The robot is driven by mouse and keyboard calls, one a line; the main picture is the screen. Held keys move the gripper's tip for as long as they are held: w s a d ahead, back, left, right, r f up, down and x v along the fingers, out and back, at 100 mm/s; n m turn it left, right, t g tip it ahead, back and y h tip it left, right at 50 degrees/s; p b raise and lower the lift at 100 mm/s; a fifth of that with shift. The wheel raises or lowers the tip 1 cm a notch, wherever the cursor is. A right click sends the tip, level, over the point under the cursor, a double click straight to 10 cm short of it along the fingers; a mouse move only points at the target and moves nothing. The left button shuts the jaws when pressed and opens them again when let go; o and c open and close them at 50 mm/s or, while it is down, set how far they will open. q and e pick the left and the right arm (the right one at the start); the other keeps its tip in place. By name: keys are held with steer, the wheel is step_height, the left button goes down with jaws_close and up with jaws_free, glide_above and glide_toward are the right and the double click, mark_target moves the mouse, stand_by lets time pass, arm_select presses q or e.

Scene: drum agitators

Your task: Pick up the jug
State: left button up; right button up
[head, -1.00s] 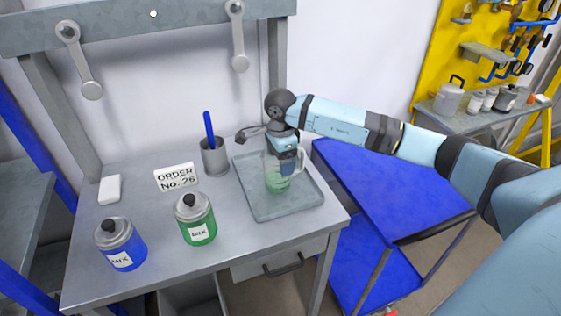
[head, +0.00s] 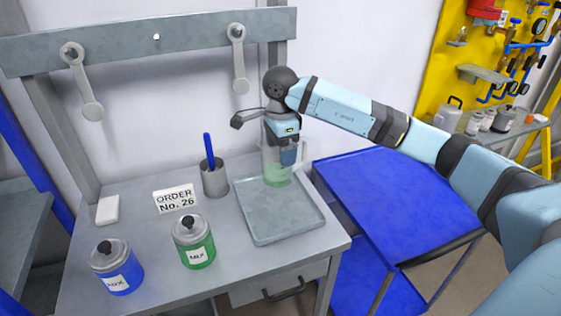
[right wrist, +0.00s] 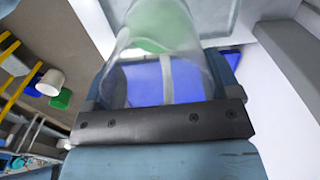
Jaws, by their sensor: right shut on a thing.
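The jug (head: 275,173) is clear with green liquid at its bottom. In the head view it is upright at the back right of the grey tray (head: 282,226), and it appears raised above it. My right gripper (head: 287,155) is shut on the jug at its handle side, and the arm comes in from the right. In the right wrist view the jug (right wrist: 158,50) fills the space between the fingers, with green showing at its far end. My left gripper is not in view.
A blue jar (head: 118,270) and a green jar (head: 194,244) stand at the table's front left. A grey cup (head: 214,180) with a blue-handled tool stands left of the tray. An order sign (head: 176,200) is behind the jars. A blue cart (head: 385,200) stands to the right.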

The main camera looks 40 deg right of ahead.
step_height(320, 180, up, 9)
steer(key=shift+r, duration=0.2)
stand_by(0.5)
